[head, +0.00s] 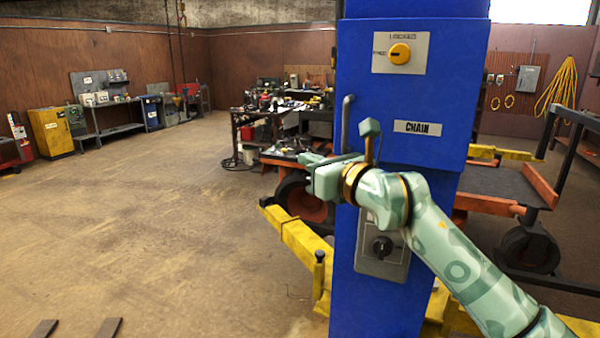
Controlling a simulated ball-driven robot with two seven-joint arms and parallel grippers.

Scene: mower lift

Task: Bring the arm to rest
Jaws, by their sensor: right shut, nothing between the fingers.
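My right arm (450,250) comes in from the lower right, pale green with darker patches and a brass-coloured ring at the wrist. It reaches up and left across the front of the blue lift column (440,60). My right gripper (312,162) is at the column's left edge, pointing left. It is shut and empty. It lies just below the grey door handle (346,122) in the picture; whether it touches the handle or the column I cannot tell. My left gripper is not in view.
A cluttered workbench (260,112) stands behind. The floor (150,220) at left is mostly clear.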

